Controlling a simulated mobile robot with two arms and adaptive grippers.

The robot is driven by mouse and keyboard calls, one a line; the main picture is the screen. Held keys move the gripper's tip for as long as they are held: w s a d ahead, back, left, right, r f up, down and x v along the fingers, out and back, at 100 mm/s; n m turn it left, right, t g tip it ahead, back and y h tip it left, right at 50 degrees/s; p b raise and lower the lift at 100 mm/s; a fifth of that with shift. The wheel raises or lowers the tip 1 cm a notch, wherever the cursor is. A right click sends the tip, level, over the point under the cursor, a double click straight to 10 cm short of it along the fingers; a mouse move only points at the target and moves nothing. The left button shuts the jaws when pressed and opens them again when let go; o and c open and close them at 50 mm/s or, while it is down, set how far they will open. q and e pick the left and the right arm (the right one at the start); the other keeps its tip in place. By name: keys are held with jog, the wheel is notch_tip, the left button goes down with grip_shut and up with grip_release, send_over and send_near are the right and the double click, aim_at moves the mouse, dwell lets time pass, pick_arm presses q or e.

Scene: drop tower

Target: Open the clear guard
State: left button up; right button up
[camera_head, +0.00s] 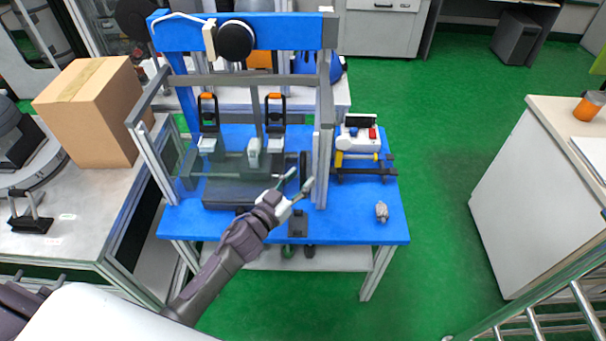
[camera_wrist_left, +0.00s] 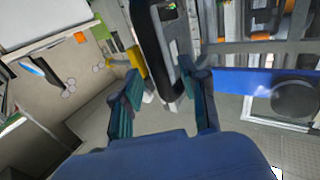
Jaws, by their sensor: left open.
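The clear guard (camera_head: 228,172) is a see-through, faintly tinted panel across the front of the blue-and-grey drop tower frame. It appears to stand closed, though its edges are hard to make out. A dark upright bar, apparently its handle (camera_head: 303,164), is at its right side. In the left wrist view a black curved handle (camera_wrist_left: 155,45) reaches down between my fingers. My left gripper (camera_head: 299,180) is open in front of the guard's right side, its fingertips close to the handle. It also shows open in the left wrist view (camera_wrist_left: 165,80). Contact cannot be told. My right gripper is out of view.
The tower stands on a blue table (camera_head: 340,225). A white control box (camera_head: 358,140) and a small grey lump (camera_head: 382,211) are to its right. A cardboard box (camera_head: 92,110) sits on the left bench. Green floor lies open at the right.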

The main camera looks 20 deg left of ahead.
pick_arm(q)
jog(key=shift+x, duration=1.05)
grip_shut()
